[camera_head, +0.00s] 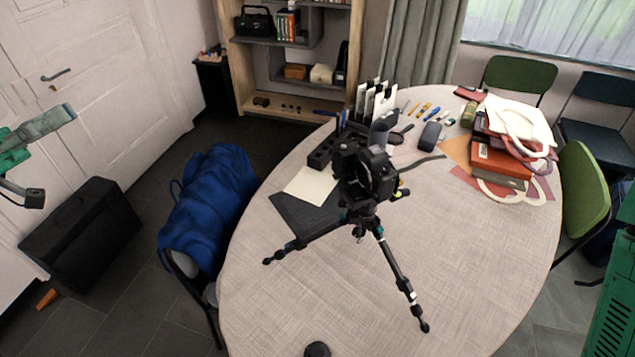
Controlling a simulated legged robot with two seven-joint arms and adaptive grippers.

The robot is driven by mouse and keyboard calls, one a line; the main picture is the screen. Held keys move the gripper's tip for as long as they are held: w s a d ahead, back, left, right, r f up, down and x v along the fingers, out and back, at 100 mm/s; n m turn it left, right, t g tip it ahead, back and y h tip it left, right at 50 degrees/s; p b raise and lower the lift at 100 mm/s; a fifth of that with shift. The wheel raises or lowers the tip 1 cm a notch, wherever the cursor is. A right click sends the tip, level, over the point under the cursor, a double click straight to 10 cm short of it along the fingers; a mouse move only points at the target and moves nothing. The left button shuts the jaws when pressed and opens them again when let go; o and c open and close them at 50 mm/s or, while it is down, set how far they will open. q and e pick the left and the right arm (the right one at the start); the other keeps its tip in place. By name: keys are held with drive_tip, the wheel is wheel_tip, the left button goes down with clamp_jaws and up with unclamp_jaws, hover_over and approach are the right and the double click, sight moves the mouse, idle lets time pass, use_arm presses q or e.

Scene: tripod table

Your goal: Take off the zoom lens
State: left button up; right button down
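A black camera (352,170) sits on a small black tripod (395,270) standing with spread legs on the table (470,270). A round dark part (384,178) shows on the camera's right side; I cannot tell whether it is the zoom lens. A dark grey cylinder (379,134) shows just behind the camera; whether it is attached is unclear. My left gripper (56,155) is at the far left edge, open and empty, with its fingers wide apart, far from the camera. My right gripper is out of view.
A dark mat with a paper sheet (312,186) lies left of the camera. A stack of books and bags (500,160) fills the table's back right. A small black round object (317,349) is at the front edge. A blue-draped chair (208,205) stands left. The table's right front is clear.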

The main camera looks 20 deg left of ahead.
use_arm(q)
clamp_jaws()
drive_tip(key=w+d+f+b, duration=0.3)
drive_tip(key=w+f, duration=0.3)
drive_tip(key=w, duration=0.3)
drive_tip(key=w+d+f+g+y+b, duration=0.1)
drive_tip(key=w+d+f+b, duration=0.2)
drive_tip(key=w+d+f, duration=0.2)
drive_tip(key=w+d+f+n+g+y+b, duration=0.1)
drive_tip(key=w+d+f+b, duration=0.2)
drive_tip(key=w+f, duration=0.5)
drive_tip(key=shift+w+d+f+b, duration=0.2)
drive_tip(key=shift+w+d+b, duration=0.25)
drive_tip(key=shift+w, duration=2.65)
idle(1.0)
drive_tip(key=shift+f, duration=0.1)
